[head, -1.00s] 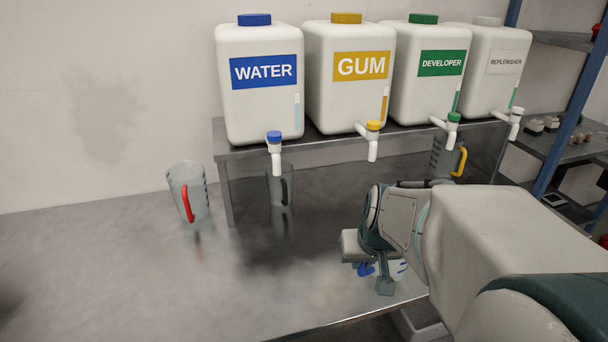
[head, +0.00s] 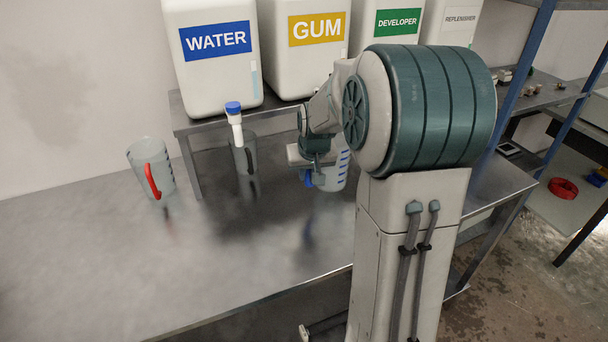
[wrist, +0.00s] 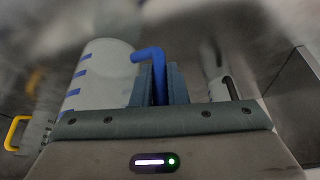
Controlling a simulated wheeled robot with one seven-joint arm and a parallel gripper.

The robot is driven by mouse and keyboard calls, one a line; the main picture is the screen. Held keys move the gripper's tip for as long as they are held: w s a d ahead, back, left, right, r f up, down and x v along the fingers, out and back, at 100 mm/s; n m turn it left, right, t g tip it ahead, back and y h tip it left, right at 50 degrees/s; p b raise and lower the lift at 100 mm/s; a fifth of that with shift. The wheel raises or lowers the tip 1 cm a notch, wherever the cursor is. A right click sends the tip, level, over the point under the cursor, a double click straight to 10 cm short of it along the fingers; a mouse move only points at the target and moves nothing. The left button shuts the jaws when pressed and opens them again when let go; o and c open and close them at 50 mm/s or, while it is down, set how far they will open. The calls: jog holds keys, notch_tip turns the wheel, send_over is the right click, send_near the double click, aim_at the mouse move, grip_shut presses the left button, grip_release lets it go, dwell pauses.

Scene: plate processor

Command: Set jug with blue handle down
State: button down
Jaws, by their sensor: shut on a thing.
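The jug with the blue handle (head: 338,172) is a clear jug with blue marks, partly hidden behind my arm in the head view. My gripper (head: 312,178) is shut on its blue handle. In the wrist view the blue handle (wrist: 150,54) sits between my fingers (wrist: 165,84), with the jug's body (wrist: 98,75) to the left. The jug looks upright over the steel table (head: 240,270), in front of the raised shelf. I cannot tell whether its base touches the table.
A jug with a red handle (head: 150,165) stands at the left. A jug with a dark handle (head: 244,165) stands under the water tap (head: 235,125). A yellow-handled jug (wrist: 15,133) shows in the wrist view. The table's front left is clear.

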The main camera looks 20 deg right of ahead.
jog(key=shift+p+x, duration=0.35)
jog(key=shift+x, duration=1.55)
jog(key=shift+f, duration=0.2)
jog(key=c, duration=1.4)
grip_release()
jog(key=shift+c, duration=0.2)
jog(key=shift+r, duration=0.1)
